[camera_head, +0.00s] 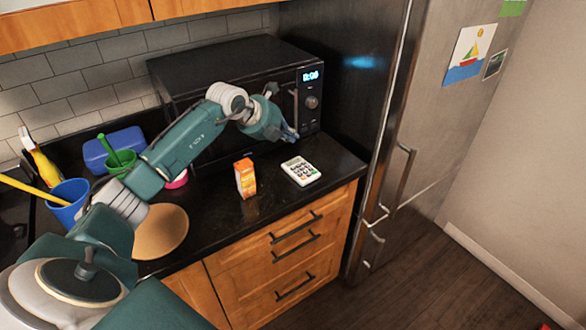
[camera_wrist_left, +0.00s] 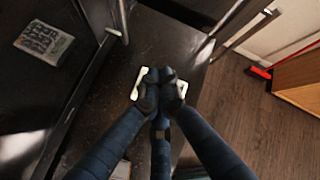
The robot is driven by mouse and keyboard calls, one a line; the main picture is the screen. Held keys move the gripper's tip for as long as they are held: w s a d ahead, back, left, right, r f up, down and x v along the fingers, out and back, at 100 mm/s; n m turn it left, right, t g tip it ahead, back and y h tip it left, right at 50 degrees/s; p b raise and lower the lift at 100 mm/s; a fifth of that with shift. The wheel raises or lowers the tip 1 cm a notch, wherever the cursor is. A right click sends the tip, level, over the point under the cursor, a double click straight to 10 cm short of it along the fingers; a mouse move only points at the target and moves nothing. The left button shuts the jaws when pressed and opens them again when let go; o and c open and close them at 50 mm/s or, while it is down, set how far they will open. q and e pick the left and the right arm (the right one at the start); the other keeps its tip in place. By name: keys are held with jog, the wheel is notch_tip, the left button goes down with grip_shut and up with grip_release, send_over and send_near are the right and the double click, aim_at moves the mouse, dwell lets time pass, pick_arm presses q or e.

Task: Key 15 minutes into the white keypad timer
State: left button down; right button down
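The white keypad timer (camera_head: 301,171) lies face up on the black counter. Its display strip and rows of small keys show in the head view, but the digits are too small to read. My left gripper (camera_head: 293,138) is above and behind the timer, in front of the microwave, with a visible gap to it in the head view. In the left wrist view its dark fingers (camera_wrist_left: 160,80) meet at the tips with nothing seen between them. White edges, probably of the timer (camera_wrist_left: 140,88), show behind the fingertips, which hide its keys. My right gripper is not in view.
An orange carton (camera_head: 245,178) stands left of the timer. The black microwave (camera_head: 230,85) is close behind, its handle near my gripper. A round brown board (camera_head: 160,231) and a blue cup (camera_head: 68,203) are at left. The counter's front edge and the fridge (camera_head: 365,100) bound the right.

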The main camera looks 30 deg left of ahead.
aim_at(291, 169)
pick_arm(q)
jog(key=shift+f, duration=0.1)
notch_tip(291, 169, down, 8)
jog(key=b, duration=0.6)
jog(key=shift+f, duration=0.35)
dwell(0.4)
dwell(0.8)
jog(key=shift+f, duration=0.3)
jog(key=shift+d+f, duration=0.1)
